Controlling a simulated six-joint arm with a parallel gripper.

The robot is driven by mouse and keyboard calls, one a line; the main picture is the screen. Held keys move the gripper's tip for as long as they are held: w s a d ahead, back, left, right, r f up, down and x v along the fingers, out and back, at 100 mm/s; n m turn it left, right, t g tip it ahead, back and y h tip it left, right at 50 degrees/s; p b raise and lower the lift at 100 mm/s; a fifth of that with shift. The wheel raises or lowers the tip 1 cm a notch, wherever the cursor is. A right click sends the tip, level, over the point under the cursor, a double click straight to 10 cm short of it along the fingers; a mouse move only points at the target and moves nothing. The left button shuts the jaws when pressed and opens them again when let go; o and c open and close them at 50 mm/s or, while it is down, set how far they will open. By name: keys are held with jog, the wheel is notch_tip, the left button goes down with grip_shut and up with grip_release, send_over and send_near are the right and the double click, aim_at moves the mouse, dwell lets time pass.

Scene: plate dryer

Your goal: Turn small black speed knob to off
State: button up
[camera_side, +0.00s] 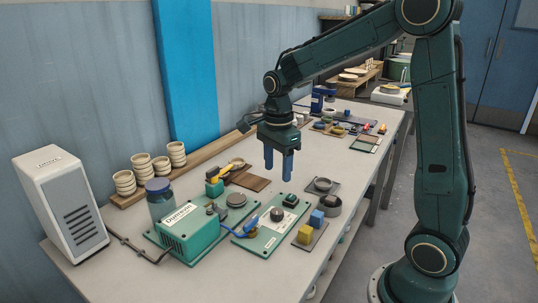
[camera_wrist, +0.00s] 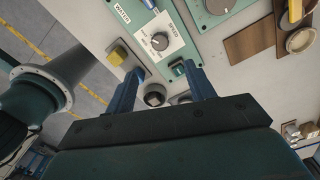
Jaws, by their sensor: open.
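The small black speed knob (camera_wrist: 159,41) sits on a white dial plate marked SPEED, on a green panel (camera_side: 262,241). In the wrist view it is just beyond my fingertips, with a printed scale beside it. Its exact setting is too small to read. The knob also shows as a dark round shape in the side view (camera_side: 277,214). My gripper (camera_side: 278,172) points down with two blue fingers apart and nothing between them. It hangs above the panel, clear of the knob. In the wrist view my gripper (camera_wrist: 163,73) has its fingers spread wide.
A black switch (camera_side: 290,200) is on the same panel, near the knob. A green boxed device (camera_side: 188,233) stands at the left. Blue cable connectors lie between.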

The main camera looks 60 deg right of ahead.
aim_at(277, 211)
jog(key=shift+f, duration=6.85)
jog(key=c, duration=1)
